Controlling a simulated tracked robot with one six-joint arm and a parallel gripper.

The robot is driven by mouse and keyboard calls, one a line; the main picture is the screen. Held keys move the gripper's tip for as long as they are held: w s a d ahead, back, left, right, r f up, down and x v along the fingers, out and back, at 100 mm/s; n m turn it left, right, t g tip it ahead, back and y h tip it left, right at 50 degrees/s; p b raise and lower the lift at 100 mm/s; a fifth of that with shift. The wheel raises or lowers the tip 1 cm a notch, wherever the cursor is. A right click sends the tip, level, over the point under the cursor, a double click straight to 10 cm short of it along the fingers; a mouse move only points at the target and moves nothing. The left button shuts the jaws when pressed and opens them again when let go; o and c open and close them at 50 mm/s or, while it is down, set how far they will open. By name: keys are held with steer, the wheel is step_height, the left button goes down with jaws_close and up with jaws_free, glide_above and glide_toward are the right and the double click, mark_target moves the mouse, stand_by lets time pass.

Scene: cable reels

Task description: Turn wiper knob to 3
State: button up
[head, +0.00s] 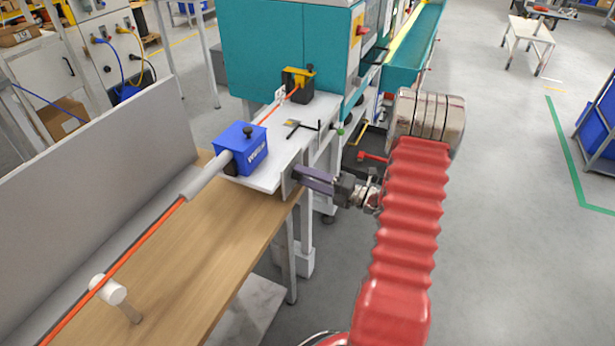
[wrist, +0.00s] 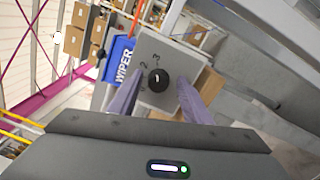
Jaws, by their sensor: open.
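The wiper knob (wrist: 158,80) is a round black knob with a small white mark, on a grey panel (wrist: 176,57). The digits 2 and 3 show beside and above it; where the mark points is too small to tell. The blue box (wrist: 119,60) lettered WIPER is left of the panel, and it also shows in the head view (head: 240,149). My gripper (head: 299,175) is open, its purple fingers either side of the knob in the wrist view; I cannot tell whether they touch it. In the head view the fingers reach the panel's edge and the knob is hidden.
An orange cable (head: 143,240) runs through a grey tube into the blue box. A wooden bench (head: 215,270) lies below left. A teal machine (head: 270,45) and a black box with a yellow top (head: 298,88) stand behind.

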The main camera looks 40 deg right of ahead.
steer(key=shift+s, duration=0.15)
steer(key=v, duration=1.3)
steer(key=shift+s+d, duration=0.15)
steer(key=shift+s, duration=0.1)
steer(key=shift+f, duration=0.15)
